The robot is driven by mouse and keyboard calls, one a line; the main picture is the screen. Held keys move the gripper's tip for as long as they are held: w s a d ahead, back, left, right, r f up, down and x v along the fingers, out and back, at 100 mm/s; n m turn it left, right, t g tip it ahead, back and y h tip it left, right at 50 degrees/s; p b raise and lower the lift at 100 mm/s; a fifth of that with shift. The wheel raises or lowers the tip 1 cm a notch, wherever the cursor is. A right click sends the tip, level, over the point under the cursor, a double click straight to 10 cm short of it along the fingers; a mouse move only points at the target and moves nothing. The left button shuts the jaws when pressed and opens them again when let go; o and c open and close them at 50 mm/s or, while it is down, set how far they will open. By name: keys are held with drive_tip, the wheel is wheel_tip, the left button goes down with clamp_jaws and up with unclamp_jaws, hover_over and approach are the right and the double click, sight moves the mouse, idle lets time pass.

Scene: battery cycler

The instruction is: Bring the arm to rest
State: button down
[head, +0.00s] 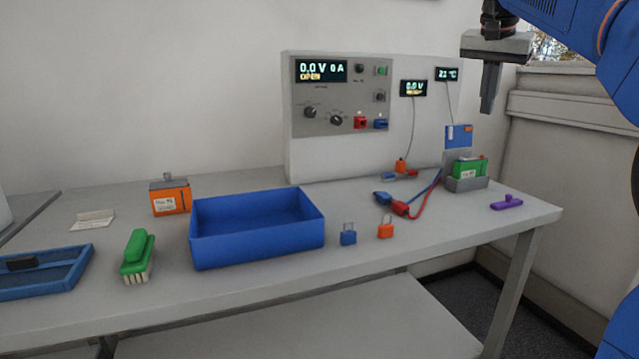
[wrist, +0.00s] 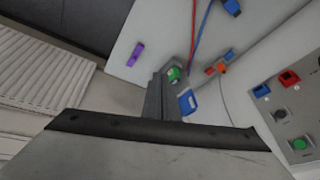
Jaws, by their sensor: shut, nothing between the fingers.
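My gripper (head: 488,105) hangs at the upper right of the head view, fingers pointing down, shut and empty. It is held in the air, apart from the table and everything on it. In the wrist view the closed fingers (wrist: 160,98) reach over the table's right end. They partly cover the grey holder and the green battery (wrist: 174,73) in it. My blue arm comes in from the upper right of the head view.
The cycler panel (head: 420,130) stands at the table's back. A grey holder (head: 466,184) holds a green battery (head: 468,167). A purple piece (head: 507,202) lies near the right edge. A blue bin (head: 257,245), an orange battery (head: 170,198) and a brush (head: 137,257) stand farther left.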

drive_tip(key=s+a+f+n, duration=0.2)
drive_tip(key=s+f+n, duration=0.1)
drive_tip(key=s+f, duration=0.8)
drive_tip(key=s+a+f+n+y, duration=0.1)
drive_tip(key=s+a+f+n, duration=0.2)
drive_tip(key=s+f, duration=0.8)
drive_tip(key=s+a+f+n+y, duration=0.1)
drive_tip(key=s+a+f+n, duration=0.2)
drive_tip(key=s+f, duration=0.8)
wheel_tip(320, 180, down, 8)
drive_tip(key=shift+a+f+t, duration=0.2)
drive_tip(key=shift+a+t, duration=0.05)
drive_tip(key=shift+t, duration=0.15)
